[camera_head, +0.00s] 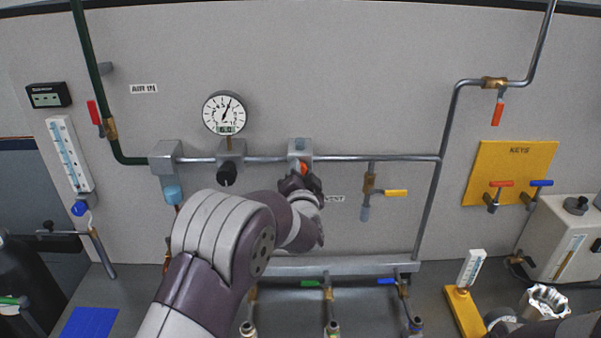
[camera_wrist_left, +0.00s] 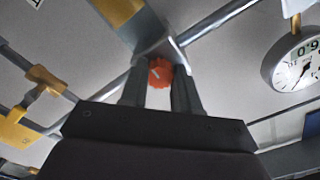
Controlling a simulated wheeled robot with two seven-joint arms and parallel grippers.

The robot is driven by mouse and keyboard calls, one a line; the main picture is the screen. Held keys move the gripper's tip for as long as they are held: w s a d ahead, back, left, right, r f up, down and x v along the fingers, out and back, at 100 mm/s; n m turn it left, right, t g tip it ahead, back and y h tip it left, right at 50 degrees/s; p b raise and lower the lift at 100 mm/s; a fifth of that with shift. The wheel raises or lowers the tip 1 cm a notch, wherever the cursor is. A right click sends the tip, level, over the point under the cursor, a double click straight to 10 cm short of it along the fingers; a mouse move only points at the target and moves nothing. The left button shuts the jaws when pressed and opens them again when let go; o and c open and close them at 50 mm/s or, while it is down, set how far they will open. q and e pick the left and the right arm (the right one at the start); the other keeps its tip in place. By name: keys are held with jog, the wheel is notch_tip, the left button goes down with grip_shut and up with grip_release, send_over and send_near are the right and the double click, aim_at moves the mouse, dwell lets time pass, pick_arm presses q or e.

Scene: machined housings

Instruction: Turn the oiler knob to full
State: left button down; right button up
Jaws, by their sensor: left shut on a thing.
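The oiler knob is a small orange knob (camera_head: 304,168) with a pale mark, on the grey block (camera_head: 300,147) in the wall pipe, right of the gauge. It also shows in the left wrist view as a round orange knob (camera_wrist_left: 160,72) between my two finger ends. My left gripper (camera_head: 301,180) reaches up to it from below and is shut on it, one dark finger on each side. The arm and hand hide the space under the block.
A round dial gauge (camera_head: 224,113) and a black knob (camera_head: 227,173) sit left of the oiler. A yellow-handled valve (camera_head: 396,193) hangs to its right. Below runs a manifold (camera_head: 350,265) with green and blue handles. A silver housing (camera_head: 544,300) stands at the lower right.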

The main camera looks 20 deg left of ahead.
pick_arm(q)
jog(key=shift+f, duration=0.2)
jog(key=c, duration=0.8)
grip_release()
jog(key=shift+r, duration=0.1)
jog(key=b+v, duration=0.4)
jog(key=v, duration=0.8)
jog(key=shift+s+d, duration=0.15)
jog(key=shift+s, duration=0.2)
